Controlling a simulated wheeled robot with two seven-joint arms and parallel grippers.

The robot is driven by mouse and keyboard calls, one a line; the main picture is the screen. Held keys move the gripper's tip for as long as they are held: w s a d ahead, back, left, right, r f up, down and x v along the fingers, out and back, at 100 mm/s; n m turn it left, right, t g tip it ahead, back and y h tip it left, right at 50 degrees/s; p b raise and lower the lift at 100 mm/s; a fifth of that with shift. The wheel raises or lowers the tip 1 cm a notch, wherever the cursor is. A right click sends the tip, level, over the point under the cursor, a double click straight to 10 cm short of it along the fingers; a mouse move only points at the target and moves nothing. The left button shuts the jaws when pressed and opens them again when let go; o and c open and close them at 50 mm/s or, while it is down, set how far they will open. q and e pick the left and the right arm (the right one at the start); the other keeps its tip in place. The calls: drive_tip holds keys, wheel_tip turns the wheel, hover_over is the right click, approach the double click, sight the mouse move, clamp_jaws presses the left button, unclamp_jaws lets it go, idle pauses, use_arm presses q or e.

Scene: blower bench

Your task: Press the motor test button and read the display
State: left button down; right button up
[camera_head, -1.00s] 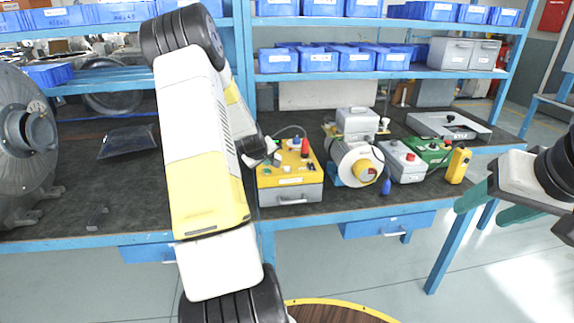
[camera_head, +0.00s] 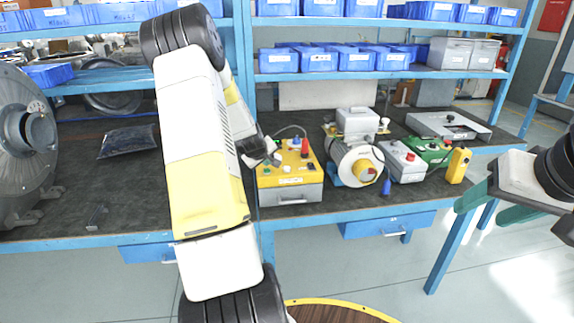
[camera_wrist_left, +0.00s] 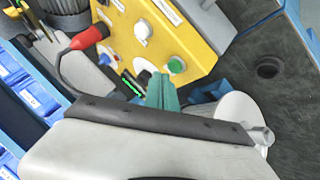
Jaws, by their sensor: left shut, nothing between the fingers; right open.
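The yellow-topped test box (camera_head: 292,168) stands on the bench just right of my left arm. In the left wrist view its yellow panel (camera_wrist_left: 170,22) carries a green button (camera_wrist_left: 176,66), a white round knob (camera_wrist_left: 143,31), labels and a small dark display with green lit marks (camera_wrist_left: 131,84), too small and slanted to read. My left gripper (camera_wrist_left: 161,84) is shut and empty; its teal fingertips are at the panel beside the green button and a dark knob. I cannot tell whether they touch. My right gripper (camera_head: 489,204) is open, in front of the bench at the right.
A red plug with a cable (camera_wrist_left: 88,38) sits at the panel's edge. Right of the box are a motor-like unit (camera_head: 357,163), a grey box with a red button (camera_head: 401,161), a green box (camera_head: 430,151) and a yellow handheld device (camera_head: 458,165). A large grey housing (camera_head: 22,165) stands left.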

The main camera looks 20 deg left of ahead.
sight(267, 171)
use_arm(q)
drive_tip(key=shift+f, duration=0.15)
drive_tip(key=shift+f, duration=0.25)
drive_tip(key=shift+f, duration=0.4)
idle(0.8)
drive_tip(key=shift+r, duration=0.8)
drive_tip(key=shift+r, duration=2.55)
